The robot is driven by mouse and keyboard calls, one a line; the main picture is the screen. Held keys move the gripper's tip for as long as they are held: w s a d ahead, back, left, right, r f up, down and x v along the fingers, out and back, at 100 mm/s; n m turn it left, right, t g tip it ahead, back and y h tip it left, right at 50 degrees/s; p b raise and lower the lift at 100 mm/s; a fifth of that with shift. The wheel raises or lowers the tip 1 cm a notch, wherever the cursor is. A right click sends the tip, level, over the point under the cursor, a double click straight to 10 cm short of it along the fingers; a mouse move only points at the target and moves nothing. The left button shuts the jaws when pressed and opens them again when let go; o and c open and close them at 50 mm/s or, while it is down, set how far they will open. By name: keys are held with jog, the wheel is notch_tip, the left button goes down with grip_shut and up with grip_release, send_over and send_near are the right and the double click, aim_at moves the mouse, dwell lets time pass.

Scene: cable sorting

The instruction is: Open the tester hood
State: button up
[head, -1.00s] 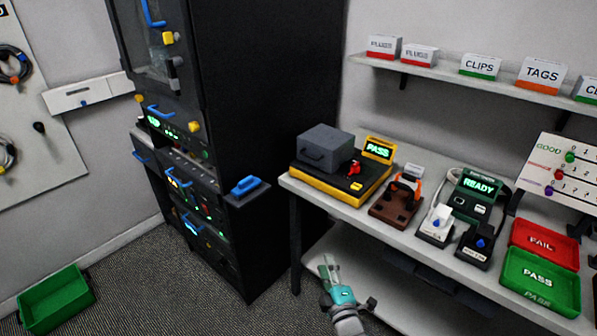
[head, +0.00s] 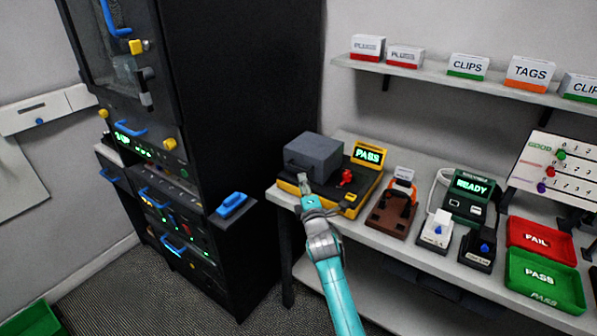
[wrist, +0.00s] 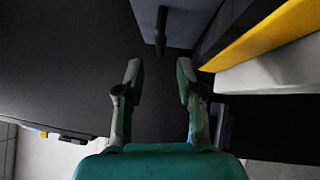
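The tester (head: 367,188) has a black and yellow base on the bench, with a lit PASS display. Its grey box-shaped hood (head: 316,153) is down on the base, with a dark handle on its front. In the wrist view the hood (wrist: 190,8) is at the top, and its dark handle (wrist: 160,32) is ahead of the gap between my fingers. My gripper (head: 304,182) is in front of the hood in the head view and covers part of the base's front. In the wrist view my gripper (wrist: 160,76) is open and empty, apart from the handle.
A black rack (head: 250,110) with blue handles stands to the left, with a blue-handled thing (head: 232,203) on its side ledge. A brown fixture (head: 392,218), a READY device (head: 470,196) and FAIL (head: 540,238) and PASS (head: 545,280) trays are right of the tester.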

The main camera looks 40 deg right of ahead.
aim_at(311, 159)
jog(key=x, duration=0.6)
jog(key=shift+w, duration=0.25)
jog(key=shift+d, duration=0.1)
grip_shut()
